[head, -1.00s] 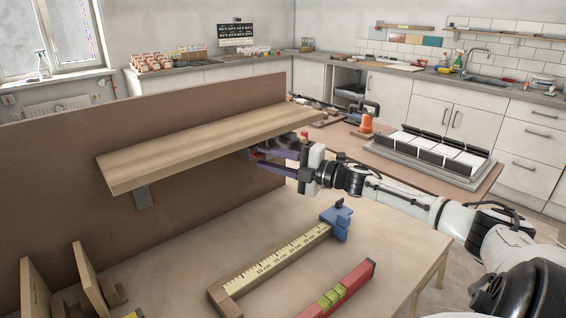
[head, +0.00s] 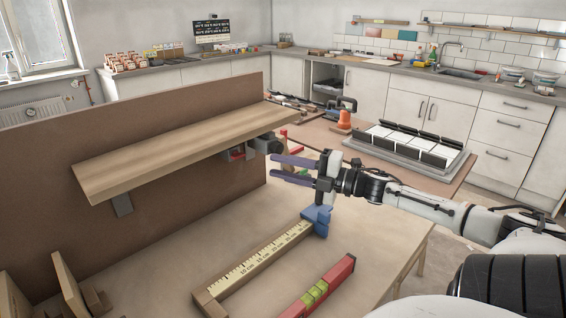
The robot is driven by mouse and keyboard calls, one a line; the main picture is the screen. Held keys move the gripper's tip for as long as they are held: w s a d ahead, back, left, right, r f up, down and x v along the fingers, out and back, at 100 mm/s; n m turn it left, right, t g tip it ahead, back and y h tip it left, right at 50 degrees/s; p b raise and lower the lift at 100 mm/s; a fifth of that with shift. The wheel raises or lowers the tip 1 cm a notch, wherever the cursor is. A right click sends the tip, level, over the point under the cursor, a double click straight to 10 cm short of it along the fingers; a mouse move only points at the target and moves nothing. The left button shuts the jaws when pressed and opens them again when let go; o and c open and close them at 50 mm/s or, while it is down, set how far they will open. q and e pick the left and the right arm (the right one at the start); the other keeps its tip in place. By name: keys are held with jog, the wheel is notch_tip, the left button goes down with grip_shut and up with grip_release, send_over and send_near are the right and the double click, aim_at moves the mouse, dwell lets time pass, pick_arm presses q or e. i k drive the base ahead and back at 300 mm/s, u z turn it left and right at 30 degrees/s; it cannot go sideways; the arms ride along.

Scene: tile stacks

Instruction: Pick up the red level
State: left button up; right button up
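The red level (head: 338,276), with a yellow-green vial section, lies at the front right of the near table. Its near end is cut off by the bottom of the picture. My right gripper (head: 273,168) is in the air above and behind the level, near the right end of the wooden shelf. Its two purple fingers are apart, with nothing seen between them. My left gripper is not in view.
A wooden square with a cm scale and blue end piece (head: 318,220) lies left of the level. The shelf (head: 180,150) juts from a brown panel (head: 30,165), with a grey and red item (head: 265,145) under its right end.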

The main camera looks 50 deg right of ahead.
aim_at(304, 307)
jog(key=k, duration=1)
